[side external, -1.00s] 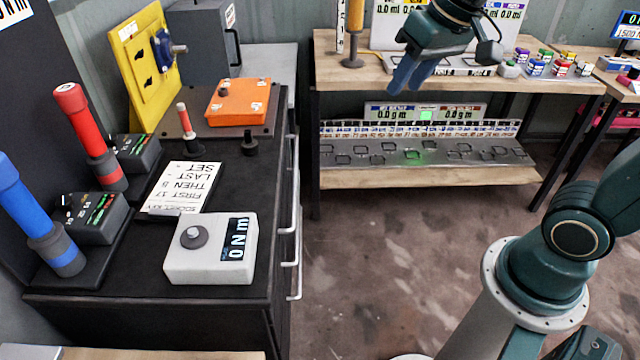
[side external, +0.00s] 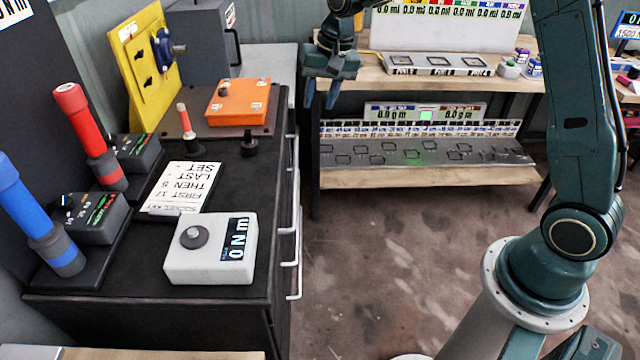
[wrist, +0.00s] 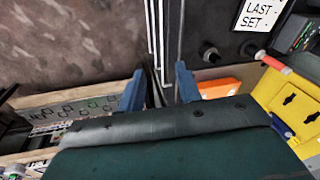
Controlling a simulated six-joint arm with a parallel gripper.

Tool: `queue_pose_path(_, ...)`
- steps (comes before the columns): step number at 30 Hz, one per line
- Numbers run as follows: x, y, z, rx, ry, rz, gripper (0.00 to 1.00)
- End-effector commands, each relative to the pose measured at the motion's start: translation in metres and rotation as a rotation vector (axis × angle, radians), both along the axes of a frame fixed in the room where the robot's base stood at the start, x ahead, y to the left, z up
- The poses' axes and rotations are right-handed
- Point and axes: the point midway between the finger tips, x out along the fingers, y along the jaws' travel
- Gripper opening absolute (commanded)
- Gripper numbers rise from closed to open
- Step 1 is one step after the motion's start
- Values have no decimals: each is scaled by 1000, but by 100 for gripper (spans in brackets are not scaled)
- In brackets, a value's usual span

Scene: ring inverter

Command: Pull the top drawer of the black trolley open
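The black trolley (side external: 120,285) stands at the left in the side view, with its drawer front facing right. Several pale bar handles run along that face. The top drawer's handle (side external: 293,190) is the highest, and the drawer looks shut. In the wrist view, the handles (wrist: 154,35) run down toward the gap between my fingers, beside the dark trolley top (wrist: 205,20). My gripper (side external: 320,100) is open and empty, pointing down beyond the trolley's far right corner, apart from the handle. Its two blue fingers also show spread in the wrist view (wrist: 160,88).
On the trolley are a white torque display box (side external: 210,262), a card, red and blue tools and an orange box (side external: 238,103). A wooden shelf bench (side external: 430,178) stands behind my gripper. The floor right of the trolley is clear.

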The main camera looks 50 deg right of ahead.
Motion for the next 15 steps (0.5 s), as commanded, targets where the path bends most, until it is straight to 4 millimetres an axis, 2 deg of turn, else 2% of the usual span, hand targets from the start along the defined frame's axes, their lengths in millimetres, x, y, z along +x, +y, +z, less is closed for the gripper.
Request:
queue_pose_path(1,9,-2,-13,9,13,-18,34)
queue_pose_path(9,47,-10,-74,50,69,-114,34)
queue_pose_path(15,62,-13,-107,71,94,-163,34)
